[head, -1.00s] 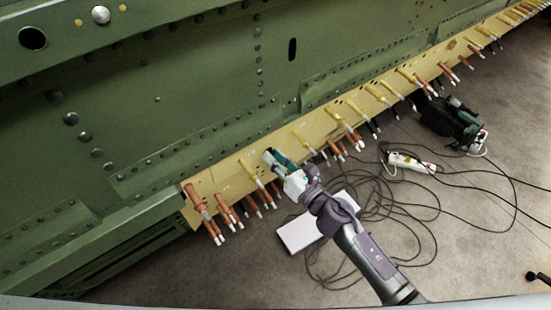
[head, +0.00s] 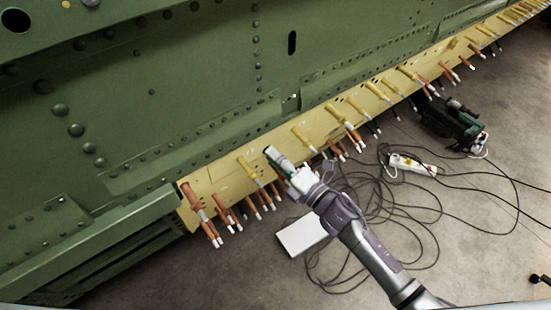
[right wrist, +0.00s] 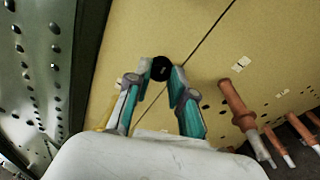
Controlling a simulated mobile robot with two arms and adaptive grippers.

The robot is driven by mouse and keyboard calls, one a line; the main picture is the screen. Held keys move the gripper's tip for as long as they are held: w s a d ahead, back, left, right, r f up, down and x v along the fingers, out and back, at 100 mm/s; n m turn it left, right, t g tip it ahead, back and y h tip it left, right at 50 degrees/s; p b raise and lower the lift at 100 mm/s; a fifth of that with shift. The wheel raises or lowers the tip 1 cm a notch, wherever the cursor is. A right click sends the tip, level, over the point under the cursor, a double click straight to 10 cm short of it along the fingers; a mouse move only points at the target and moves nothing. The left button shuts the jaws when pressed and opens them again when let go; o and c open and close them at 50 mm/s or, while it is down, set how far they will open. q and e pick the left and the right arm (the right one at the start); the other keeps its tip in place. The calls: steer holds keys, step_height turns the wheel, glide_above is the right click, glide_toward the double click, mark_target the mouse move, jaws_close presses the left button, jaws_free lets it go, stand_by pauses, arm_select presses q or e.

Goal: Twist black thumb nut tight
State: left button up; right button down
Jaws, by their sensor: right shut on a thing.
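The black thumb nut (right wrist: 161,68) shows in the right wrist view as a dark round knob against the yellow skin strip (right wrist: 220,55). My right gripper (right wrist: 161,76) is shut on it, with one teal-padded finger on each side. In the head view my right gripper (head: 273,156) reaches up to the yellow strip (head: 222,178) from below right. The nut is hidden by the fingers there. How far the nut is threaded cannot be told. My left gripper is not in view.
Copper-coloured fasteners (head: 197,205) and yellow ones (head: 250,172) stick out along the strip on both sides of my right gripper. The green fuselage (head: 180,90) rises behind. A white box (head: 303,236), cables, a power strip (head: 412,164) and a dark green machine (head: 450,125) are on the floor.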

steer(key=shift+a+f+m+t+b, duration=0.1)
steer(key=shift+m+t+b, duration=0.35)
steer(key=shift+m, duration=2.8)
steer(key=shift+d+f+m+t+b, duration=0.1)
steer(key=shift+m+t+b, duration=0.3)
steer(key=shift+m, duration=2.8)
steer(key=shift+a+f+m+t+b, duration=0.1)
steer(key=shift+m+t+b, duration=0.35)
steer(key=shift+m, duration=2.8)
steer(key=shift+h, duration=0.4)
steer(key=c, duration=1)
jaws_free()
steer(key=shift+r, duration=0.1)
steer(key=shift+t, duration=0.3)
steer(key=v, duration=1.2)
